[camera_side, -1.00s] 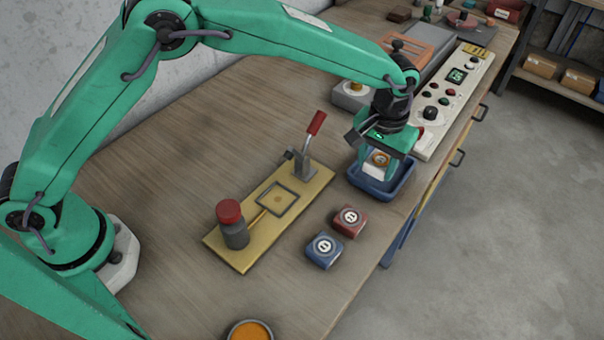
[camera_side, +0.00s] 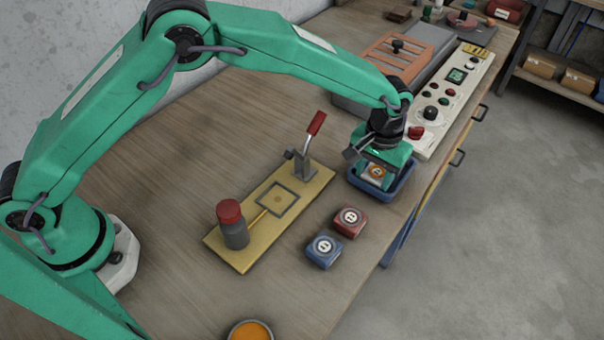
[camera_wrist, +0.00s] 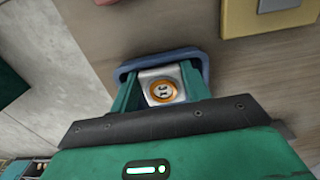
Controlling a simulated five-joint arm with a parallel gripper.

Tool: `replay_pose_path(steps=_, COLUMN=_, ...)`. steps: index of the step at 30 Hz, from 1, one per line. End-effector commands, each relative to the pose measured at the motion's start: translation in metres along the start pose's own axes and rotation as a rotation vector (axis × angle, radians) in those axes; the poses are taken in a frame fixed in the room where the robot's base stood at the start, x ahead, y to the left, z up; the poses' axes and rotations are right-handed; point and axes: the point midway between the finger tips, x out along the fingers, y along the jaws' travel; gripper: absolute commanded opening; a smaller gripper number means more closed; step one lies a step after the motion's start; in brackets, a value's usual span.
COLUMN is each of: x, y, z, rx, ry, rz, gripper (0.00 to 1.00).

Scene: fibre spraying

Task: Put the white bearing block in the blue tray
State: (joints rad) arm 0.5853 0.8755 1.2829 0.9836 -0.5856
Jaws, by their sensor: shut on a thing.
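The white bearing block (camera_side: 376,172), with an orange ring on its face, is between the fingers of my gripper (camera_side: 374,175). It also shows between the fingers in the wrist view (camera_wrist: 162,88). My gripper is shut on it. The block is low inside the blue tray (camera_side: 402,192), at the tray's far-left part in the side view. The tray's rim shows beyond the block in the wrist view (camera_wrist: 162,56). I cannot tell whether the block touches the tray floor.
A red block (camera_side: 350,221) and a blue block (camera_side: 323,251) sit on the bench in front of the tray. A yellow plate with a red-handled clamp (camera_side: 314,125) and a red-capped bottle (camera_side: 231,224) is to the left. A control panel (camera_side: 450,90) stands behind.

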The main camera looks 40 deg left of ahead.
Motion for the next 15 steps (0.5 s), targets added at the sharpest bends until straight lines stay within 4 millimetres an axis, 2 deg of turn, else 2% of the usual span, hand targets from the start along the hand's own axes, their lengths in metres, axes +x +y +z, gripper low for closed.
replay_pose_path(steps=5, x=0.0024, y=0.0003, z=-0.0004, rx=0.000, ry=0.001, rz=0.001, gripper=0.11)
replay_pose_path(steps=6, x=0.0029, y=0.0001, z=-0.0001, rx=0.000, ry=0.000, rz=0.000, gripper=0.53)
replay_pose_path(steps=9, x=0.0028, y=0.0001, z=-0.0001, rx=0.000, ry=0.000, rz=0.000, gripper=0.69)
replay_pose_path(steps=15, x=0.0027, y=0.0001, z=-0.0001, rx=0.000, ry=0.000, rz=0.000, gripper=0.69)
